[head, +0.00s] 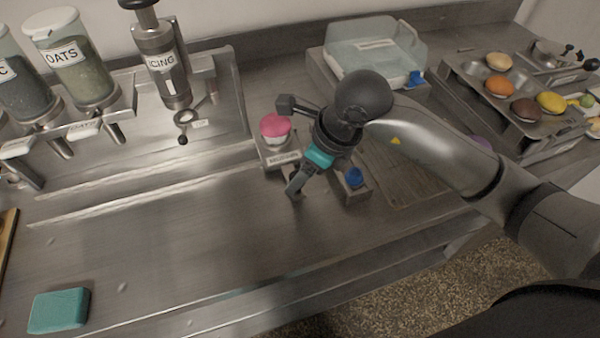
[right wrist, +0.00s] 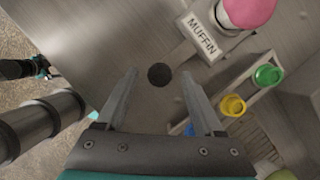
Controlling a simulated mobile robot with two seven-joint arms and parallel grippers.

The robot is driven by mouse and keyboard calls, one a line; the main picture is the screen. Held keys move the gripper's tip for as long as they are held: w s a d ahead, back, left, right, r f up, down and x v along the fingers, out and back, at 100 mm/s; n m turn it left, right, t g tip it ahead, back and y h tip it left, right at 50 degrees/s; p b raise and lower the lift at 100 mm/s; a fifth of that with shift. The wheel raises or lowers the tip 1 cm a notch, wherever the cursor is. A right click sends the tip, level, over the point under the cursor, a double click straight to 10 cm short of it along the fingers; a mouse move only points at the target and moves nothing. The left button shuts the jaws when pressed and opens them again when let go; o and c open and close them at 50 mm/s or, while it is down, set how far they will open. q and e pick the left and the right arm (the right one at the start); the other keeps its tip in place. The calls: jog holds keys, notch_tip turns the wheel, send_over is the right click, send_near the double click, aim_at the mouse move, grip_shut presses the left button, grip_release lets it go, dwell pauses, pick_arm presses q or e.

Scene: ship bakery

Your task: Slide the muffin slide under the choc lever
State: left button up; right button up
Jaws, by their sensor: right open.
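The muffin slide (head: 283,159) is a small metal block labelled MUFFIN, carrying a pink-topped muffin (head: 274,126). The label (right wrist: 202,38) and muffin (right wrist: 246,10) also show in the right wrist view. My right gripper (head: 294,192) is open just in front of the slide, pointing down. In the wrist view a dark round knob (right wrist: 159,75) sits between the spread fingers; I cannot tell whether they touch it. At the far left stands a dark-filled dispenser (head: 28,88) with a label cut off except for "C"; a pale lever (head: 16,149) is below it.
The OATS dispenser (head: 75,65) and ICING dispenser (head: 162,62) stand between that dispenser and the slide. The counter (head: 170,220) is clear in front of them. A teal block (head: 59,310) lies at front left. A blue knob (head: 354,176) stands right of my gripper.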

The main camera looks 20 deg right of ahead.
jog(key=shift+w+a+f, duration=0.1)
jog(key=shift+a+f, duration=0.05)
jog(key=shift+f, duration=0.3)
grip_shut()
dwell(0.3)
dwell(0.9)
